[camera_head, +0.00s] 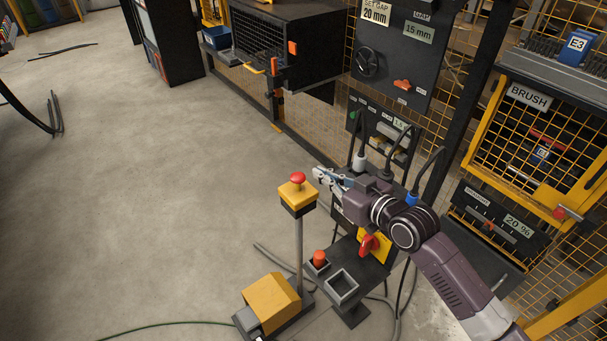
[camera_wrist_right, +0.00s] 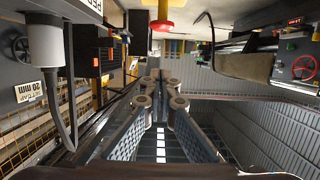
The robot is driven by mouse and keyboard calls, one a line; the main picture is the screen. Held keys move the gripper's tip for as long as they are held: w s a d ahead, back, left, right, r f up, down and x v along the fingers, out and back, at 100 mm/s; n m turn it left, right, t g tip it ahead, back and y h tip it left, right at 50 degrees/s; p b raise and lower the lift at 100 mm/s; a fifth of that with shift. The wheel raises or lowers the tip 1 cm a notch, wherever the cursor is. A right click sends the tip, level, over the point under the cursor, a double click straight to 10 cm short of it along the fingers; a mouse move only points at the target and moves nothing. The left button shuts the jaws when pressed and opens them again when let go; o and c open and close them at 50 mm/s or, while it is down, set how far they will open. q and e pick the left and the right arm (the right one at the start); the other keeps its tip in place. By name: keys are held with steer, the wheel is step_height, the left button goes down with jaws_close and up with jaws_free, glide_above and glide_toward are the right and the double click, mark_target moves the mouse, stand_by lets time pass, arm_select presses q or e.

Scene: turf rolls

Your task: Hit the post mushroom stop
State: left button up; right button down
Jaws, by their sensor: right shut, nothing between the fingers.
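The post mushroom stop is a red button (camera_head: 298,177) on a yellow box (camera_head: 297,193) atop a thin grey post (camera_head: 299,245), with a yellow housing (camera_head: 271,301) at its base. In the right wrist view the red button (camera_wrist_right: 162,25) shows at the top centre, beyond the fingertips. My right gripper (camera_head: 317,173) is shut and empty, just right of the button in the head view, at about its height in the picture. A small gap shows between them. The fingers also show in the wrist view (camera_wrist_right: 160,85). My left gripper is not in view.
Right of the post stands a dark stand with a red rotary switch (camera_head: 368,245), a red-topped grey box (camera_head: 319,259) and an open grey tray (camera_head: 342,286). Plugs and cables (camera_head: 361,160) rise behind my right gripper. Yellow mesh fencing lines the right. The floor (camera_head: 150,190) left is mostly clear.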

glide_above(302, 181)
steer(key=f, duration=0.2)
step_height(302, 181, down, 2)
steer(key=shift+d+f, duration=0.15)
steer(key=shift+f, duration=0.8)
step_height(302, 181, down, 2)
steer(key=shift+s+f+b, duration=0.15)
steer(key=shift+b, duration=0.95)
